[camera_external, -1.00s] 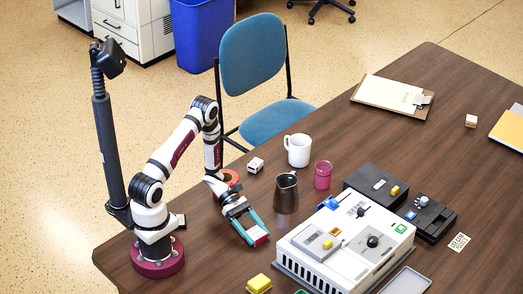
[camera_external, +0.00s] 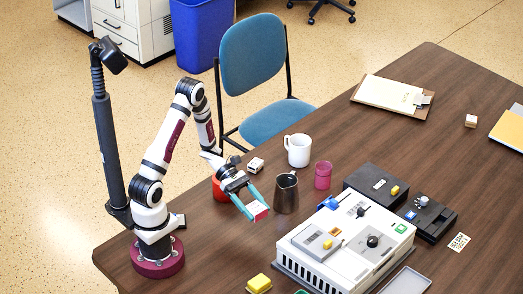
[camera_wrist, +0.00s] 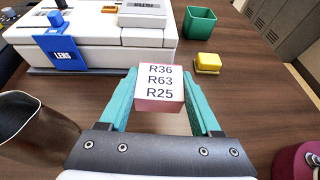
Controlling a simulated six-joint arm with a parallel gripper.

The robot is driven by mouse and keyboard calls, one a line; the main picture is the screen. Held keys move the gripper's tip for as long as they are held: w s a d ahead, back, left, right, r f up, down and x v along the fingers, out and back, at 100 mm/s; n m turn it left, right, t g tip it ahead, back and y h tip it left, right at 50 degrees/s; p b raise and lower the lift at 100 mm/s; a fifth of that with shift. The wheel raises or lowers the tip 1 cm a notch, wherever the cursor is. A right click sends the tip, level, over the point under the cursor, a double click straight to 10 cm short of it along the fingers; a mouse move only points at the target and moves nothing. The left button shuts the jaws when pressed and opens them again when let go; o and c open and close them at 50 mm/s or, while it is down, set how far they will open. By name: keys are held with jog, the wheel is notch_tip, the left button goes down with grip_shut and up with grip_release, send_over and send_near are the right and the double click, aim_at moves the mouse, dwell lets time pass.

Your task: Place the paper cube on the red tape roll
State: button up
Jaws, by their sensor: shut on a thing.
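My gripper (camera_external: 250,206) is shut on the paper cube (camera_external: 259,213) and holds it above the table. In the wrist view, the cube (camera_wrist: 159,88) has a white top printed with R36, R63 and R25 and a pinkish-red side. The teal fingers grip it from two sides. The red tape roll (camera_external: 218,190) sits on the table behind my wrist, partly hidden by it, to the left of the held cube. The roll does not show in the wrist view.
A dark metal pitcher (camera_external: 286,194) stands close to the right of the cube. A white mug (camera_external: 298,150), a pink glass (camera_external: 323,176) and a small white block (camera_external: 256,165) stand behind. The white machine (camera_external: 345,250) and a yellow block (camera_external: 259,284) lie toward the front.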

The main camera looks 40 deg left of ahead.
jog(key=w+a+r+n+t+y, duration=0.25)
jog(key=w+a+n+t, duration=0.2)
jog(key=a, duration=0.55)
jog(key=w+a+r+n+t+y, duration=0.1)
jog(key=w+a+r+n+t, duration=0.35)
jog(key=a, duration=0.65)
jog(key=shift+n+t, duration=0.4)
jog(key=shift+t, duration=0.4)
jog(key=f, duration=0.3)
jog(key=s+f, duration=0.1)
jog(key=f, duration=0.5)
jog(key=shift+s+a+f, duration=0.2)
jog(key=shift+s+f, duration=0.05)
jog(key=shift+s, duration=0.1)
jog(key=shift+f, duration=0.1)
jog(key=o, duration=1.4)
jog(key=shift+y, duration=0.25)
jog(key=shift+c, duration=0.2)
